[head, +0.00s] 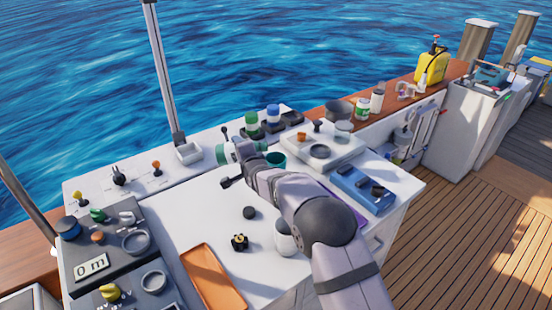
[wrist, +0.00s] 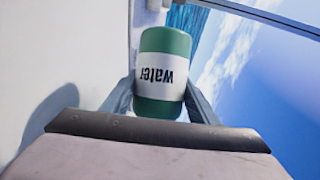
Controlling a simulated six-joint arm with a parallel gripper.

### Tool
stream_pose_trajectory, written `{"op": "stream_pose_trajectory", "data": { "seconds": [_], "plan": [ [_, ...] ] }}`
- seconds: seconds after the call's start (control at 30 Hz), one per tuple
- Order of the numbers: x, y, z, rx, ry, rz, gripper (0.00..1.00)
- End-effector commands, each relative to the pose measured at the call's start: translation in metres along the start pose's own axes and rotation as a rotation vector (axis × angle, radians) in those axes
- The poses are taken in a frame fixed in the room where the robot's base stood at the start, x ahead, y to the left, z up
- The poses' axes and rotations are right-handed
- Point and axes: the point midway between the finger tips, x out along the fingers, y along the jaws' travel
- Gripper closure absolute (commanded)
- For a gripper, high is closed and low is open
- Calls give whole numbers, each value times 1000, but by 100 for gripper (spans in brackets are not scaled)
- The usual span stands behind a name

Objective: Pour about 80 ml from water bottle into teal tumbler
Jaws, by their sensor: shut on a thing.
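The water bottle (head: 222,153), green with a white band, is held tipped well over, nearly on its side, above the white worktop. In the wrist view the bottle (wrist: 163,42) fills the space between the fingers, its "water" label upside down. My gripper (head: 243,150) is shut on it; its fingers also show in the wrist view (wrist: 160,100). The teal tumbler (head: 275,158) stands just right of the gripper, its lower part hidden by my arm. I cannot see any water flowing, and the bottle's mouth cannot be made out.
A grey tray with round fittings (head: 325,150) and a blue box (head: 362,188) are to the right. An orange tray (head: 212,278), a white cup (head: 285,238) and a small black item (head: 240,242) lie in front.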

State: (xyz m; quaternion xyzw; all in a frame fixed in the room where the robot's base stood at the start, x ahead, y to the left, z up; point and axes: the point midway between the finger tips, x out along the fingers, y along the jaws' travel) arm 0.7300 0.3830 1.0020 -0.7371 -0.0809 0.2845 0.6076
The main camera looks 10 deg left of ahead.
Motion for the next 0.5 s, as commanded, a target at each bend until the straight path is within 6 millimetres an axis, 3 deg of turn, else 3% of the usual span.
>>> {"op": "stream_pose_trajectory", "data": {
  "seconds": [0.5],
  "plan": [
    [1, 2, 2, -27, 8, 11, 78]
  ]
}}
